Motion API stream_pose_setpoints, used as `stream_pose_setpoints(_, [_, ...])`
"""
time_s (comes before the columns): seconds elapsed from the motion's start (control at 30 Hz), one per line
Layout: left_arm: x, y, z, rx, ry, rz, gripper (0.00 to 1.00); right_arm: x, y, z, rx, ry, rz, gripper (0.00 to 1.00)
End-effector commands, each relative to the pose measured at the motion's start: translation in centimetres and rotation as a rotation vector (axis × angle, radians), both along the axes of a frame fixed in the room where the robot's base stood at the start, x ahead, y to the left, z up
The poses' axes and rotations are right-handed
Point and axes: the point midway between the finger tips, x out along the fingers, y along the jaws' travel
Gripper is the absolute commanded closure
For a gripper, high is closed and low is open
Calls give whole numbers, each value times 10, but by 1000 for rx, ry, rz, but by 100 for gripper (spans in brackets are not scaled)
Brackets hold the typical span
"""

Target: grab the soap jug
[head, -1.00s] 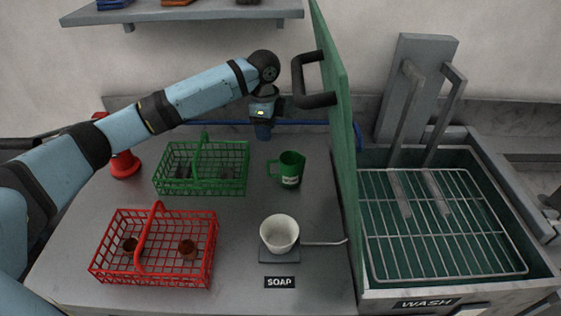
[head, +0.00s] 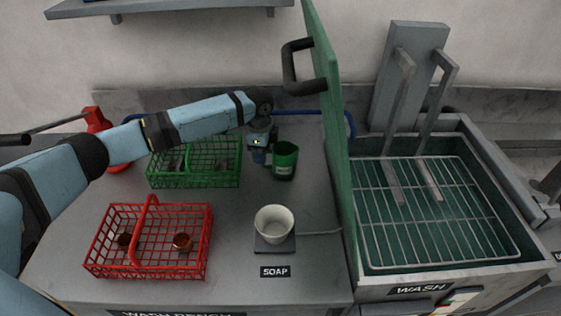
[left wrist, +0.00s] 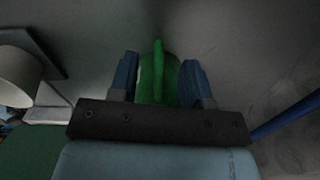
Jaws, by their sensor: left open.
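The soap jug, a green jug (head: 286,162) with a handle, stands upright on the grey bench beside the green panel. My left gripper (head: 259,157) is at the jug's left side, where the handle is, pointing down and now hiding that handle. In the left wrist view the jug (left wrist: 158,85) lies between the two blue fingers of the open left gripper (left wrist: 160,78). Its handle rises toward the camera. Dark gaps show between jug and fingers, so no grip is seen. My right gripper is not in view.
A green basket (head: 172,184) is just left of the gripper, a red basket (head: 146,272) in front. The upright green panel (head: 336,170) stands close right of the jug, before the wash basin (head: 500,215).

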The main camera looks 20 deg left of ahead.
Motion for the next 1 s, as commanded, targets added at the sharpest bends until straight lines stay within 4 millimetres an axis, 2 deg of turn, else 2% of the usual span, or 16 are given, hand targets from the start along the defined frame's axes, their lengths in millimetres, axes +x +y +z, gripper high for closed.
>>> stream_pose_setpoints(0.13, [0, 1, -14, 0, 0, 1, 56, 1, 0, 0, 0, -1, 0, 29])
stream_pose_setpoints(0.37, [0, 0, -16, 0, 0, 0, 56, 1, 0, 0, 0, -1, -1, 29])
stream_pose_setpoints(0.4, [0, 0, -16, 0, 0, 0, 60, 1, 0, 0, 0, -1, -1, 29])
stream_pose_setpoints(0.57, [0, 0, -16, 0, 0, 0, 97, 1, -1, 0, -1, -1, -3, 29])
stream_pose_setpoints(0.6, [0, 0, -16, 0, 0, 0, 100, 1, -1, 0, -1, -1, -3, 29])
stream_pose_setpoints(1.0, [0, 0, -15, 0, 0, 0, 100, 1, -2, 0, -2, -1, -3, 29])
